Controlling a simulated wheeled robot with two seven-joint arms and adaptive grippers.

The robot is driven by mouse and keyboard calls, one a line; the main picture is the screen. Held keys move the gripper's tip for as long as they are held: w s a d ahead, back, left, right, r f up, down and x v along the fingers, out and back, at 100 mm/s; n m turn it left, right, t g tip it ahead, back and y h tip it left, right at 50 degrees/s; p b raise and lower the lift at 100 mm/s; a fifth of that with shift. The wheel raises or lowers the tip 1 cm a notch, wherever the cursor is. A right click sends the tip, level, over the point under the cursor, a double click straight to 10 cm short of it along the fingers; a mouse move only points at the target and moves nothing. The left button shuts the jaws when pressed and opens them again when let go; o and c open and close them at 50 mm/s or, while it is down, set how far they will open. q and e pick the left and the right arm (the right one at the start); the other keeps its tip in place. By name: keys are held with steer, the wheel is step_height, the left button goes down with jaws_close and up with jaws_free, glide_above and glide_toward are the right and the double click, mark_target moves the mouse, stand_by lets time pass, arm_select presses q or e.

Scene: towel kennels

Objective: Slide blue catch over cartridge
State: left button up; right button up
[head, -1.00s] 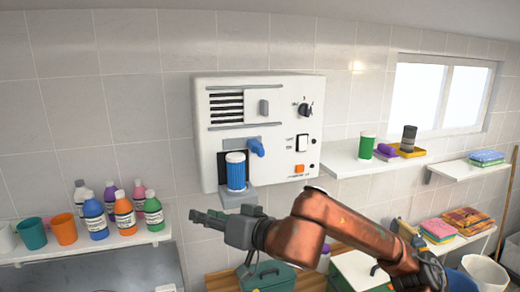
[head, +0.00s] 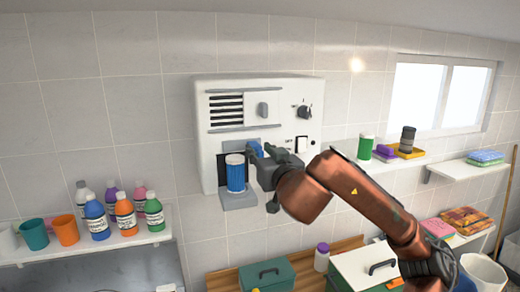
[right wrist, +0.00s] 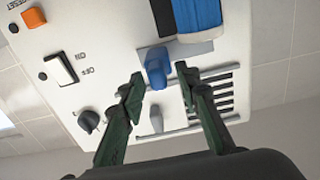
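The blue catch (head: 255,147) sits on the white wall unit, above and to the right of the blue cartridge, partly hidden by my gripper. The cartridge (head: 235,174) stands upright in the unit's dark recess, with a white top. My right gripper (head: 262,158) is at the catch, to the right of the cartridge. In the right wrist view, its fingers (right wrist: 162,80) are open, one on each side of the blue catch (right wrist: 157,73). I cannot tell whether they touch it. The cartridge (right wrist: 196,16) shows at the top of that view. My left gripper is out of view.
The white unit (head: 209,130) has a black knob (head: 305,111), a switch and an orange button near my gripper. A grey ledge (head: 238,199) juts out below the cartridge. Bottles stand on the left shelf (head: 135,240); a green canister (head: 365,147) stands on the right shelf.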

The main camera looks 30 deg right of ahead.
steer(key=shift+w, duration=0.1)
steer(key=shift+c, duration=0.4)
jaws_close()
